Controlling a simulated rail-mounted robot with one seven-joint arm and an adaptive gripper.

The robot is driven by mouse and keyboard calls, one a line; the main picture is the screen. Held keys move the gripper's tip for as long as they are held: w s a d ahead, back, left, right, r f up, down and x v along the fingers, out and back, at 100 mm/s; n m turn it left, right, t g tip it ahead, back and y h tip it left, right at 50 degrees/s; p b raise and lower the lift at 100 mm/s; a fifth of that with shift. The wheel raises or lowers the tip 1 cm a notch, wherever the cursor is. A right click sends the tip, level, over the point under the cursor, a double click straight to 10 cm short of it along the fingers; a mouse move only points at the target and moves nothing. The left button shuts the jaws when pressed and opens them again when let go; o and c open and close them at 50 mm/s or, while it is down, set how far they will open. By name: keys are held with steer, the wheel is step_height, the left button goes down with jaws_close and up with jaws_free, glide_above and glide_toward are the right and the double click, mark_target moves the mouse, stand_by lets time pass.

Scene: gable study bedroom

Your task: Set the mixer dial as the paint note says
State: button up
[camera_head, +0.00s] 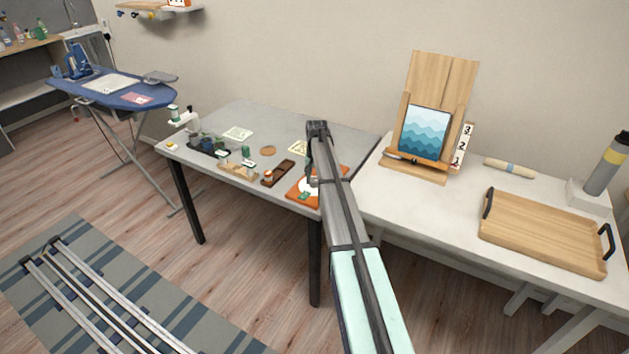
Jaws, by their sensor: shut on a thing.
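An orange square board (293,195) with a white round face (303,184) lies at the right end of the grey table; it looks like the mixer dial. A small teal piece (305,196) shows on its face. My arm covers the board's right part. My gripper (312,182) is down at the white face, mostly hidden by my arm, and is shut at the dial's middle; the grasped part and the dial's setting cannot be read. A pale card (237,133) and a yellowish card (298,147) lie farther back; which is the paint note, I cannot tell.
Near the board are a dark brown tray (284,167), a wooden block holder (236,172) and a black tray (221,154) with small pots. On the white table stand an easel (442,75) with a wave picture, a number strip (463,145) and a wooden tray (545,232).

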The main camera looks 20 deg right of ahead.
mark_target(316, 179)
steer(key=shift+s+m, duration=0.1)
steer(key=shift+m, duration=0.4)
steer(key=o, duration=1.1)
steer(key=shift+f, duration=0.1)
steer(key=shift+o, duration=0.2)
step_height(316, 179, up, 12)
steer(key=shift+d, duration=0.15)
steer(key=shift+s, duration=0.1)
